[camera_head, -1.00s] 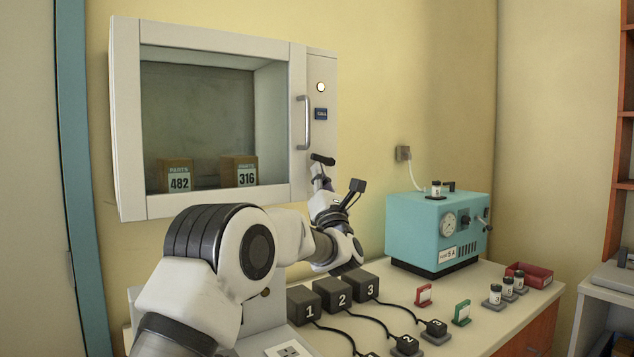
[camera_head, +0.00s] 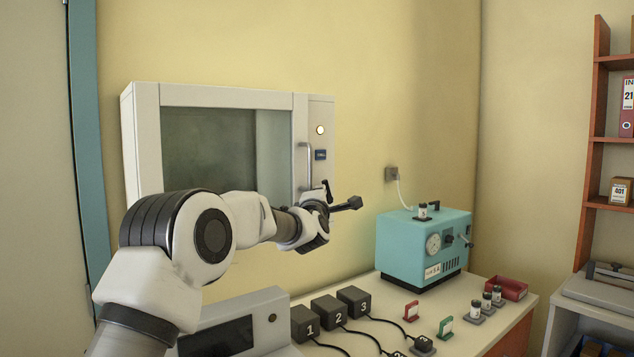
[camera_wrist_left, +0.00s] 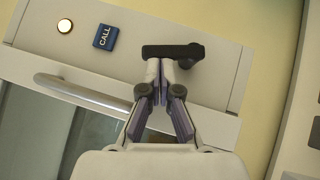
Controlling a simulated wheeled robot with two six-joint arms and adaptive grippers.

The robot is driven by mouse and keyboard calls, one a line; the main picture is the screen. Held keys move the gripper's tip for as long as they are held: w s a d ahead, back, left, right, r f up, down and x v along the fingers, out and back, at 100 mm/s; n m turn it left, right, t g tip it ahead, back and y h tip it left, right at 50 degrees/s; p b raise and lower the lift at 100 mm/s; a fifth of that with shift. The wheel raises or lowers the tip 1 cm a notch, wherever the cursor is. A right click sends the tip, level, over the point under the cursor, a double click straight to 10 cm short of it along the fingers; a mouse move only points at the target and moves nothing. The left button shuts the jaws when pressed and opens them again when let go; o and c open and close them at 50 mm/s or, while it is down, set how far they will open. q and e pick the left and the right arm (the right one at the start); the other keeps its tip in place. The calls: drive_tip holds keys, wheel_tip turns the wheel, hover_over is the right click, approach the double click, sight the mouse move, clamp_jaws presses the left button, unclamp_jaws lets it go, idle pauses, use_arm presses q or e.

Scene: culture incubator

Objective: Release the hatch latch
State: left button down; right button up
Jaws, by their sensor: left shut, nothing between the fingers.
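The hatch (camera_head: 228,97) is a pale wall cabinet with a dark window and a bar handle (camera_head: 307,165). Its black latch lever (camera_head: 327,189) sits low on the right-hand panel and stands about upright in the head view. In the left wrist view the latch lever (camera_wrist_left: 172,51) lies across the picture above the fingertips, its thicker hub at the right end. My left gripper (camera_wrist_left: 160,75) is shut and empty, fingertips right beside the lever; I cannot tell if they touch. In the head view my left gripper (camera_head: 317,193) is partly hidden by its wrist. My right gripper is out of view.
A round light (camera_head: 320,130) and a blue CALL button (camera_head: 321,155) are above the latch. Below are black numbered blocks (camera_head: 354,301) with cables, a teal machine (camera_head: 400,248) and a red tray (camera_head: 508,288).

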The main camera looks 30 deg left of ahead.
use_arm(q)
drive_tip(key=v, duration=1.2)
drive_tip(key=shift+r+b, duration=0.2)
drive_tip(key=shift+b, duration=0.2)
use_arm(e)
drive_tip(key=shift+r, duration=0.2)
use_arm(q)
drive_tip(key=shift+s, duration=0.1)
